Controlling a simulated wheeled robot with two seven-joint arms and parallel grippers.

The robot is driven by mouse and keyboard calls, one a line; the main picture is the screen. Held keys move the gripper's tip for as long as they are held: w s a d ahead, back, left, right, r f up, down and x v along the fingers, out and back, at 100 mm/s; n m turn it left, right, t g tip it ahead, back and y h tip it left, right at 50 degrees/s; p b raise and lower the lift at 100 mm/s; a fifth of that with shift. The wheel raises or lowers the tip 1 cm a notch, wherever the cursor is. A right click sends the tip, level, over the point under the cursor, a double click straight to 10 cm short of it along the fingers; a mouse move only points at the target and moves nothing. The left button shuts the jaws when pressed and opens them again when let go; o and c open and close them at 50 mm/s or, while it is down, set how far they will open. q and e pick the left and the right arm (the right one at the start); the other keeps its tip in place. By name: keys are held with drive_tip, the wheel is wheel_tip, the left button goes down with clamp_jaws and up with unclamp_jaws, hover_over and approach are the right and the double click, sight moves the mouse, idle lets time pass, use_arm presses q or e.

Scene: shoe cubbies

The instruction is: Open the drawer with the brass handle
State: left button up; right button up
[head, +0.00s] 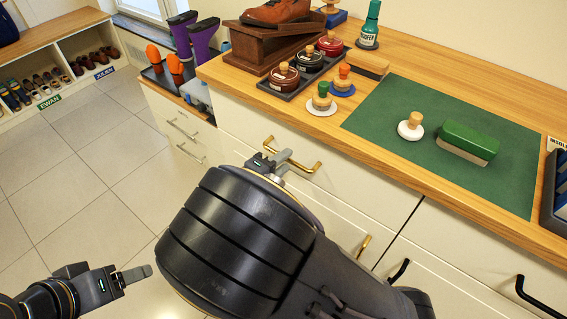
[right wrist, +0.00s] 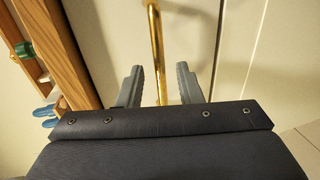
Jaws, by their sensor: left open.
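A brass handle (head: 306,167) runs along the cream drawer front (head: 340,188) below the wooden counter. My right gripper (head: 276,162) is at this handle, and my forearm hides much of the front below. In the right wrist view the brass bar (right wrist: 156,45) passes between the two grey fingers of my right gripper (right wrist: 160,74). The fingers stand apart with a gap on each side of the bar. The drawer looks closed. My left gripper (head: 135,275) is open and empty at the lower left, over the floor, away from the cabinet.
A second brass handle (head: 364,244) shows lower down, partly hidden by my arm. Black handles (head: 398,271) are further right, silver handles (head: 184,129) to the left. The counter holds a green mat (head: 400,100), a brush (head: 468,142) and polish tins. The tiled floor (head: 90,170) at left is clear.

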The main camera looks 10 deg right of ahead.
drive_tip(key=shift+w+d+f, duration=0.1)
drive_tip(key=shift+w+d, duration=0.15)
drive_tip(key=shift+d, duration=0.05)
clamp_jaws()
drive_tip(key=shift+s+a, duration=0.1)
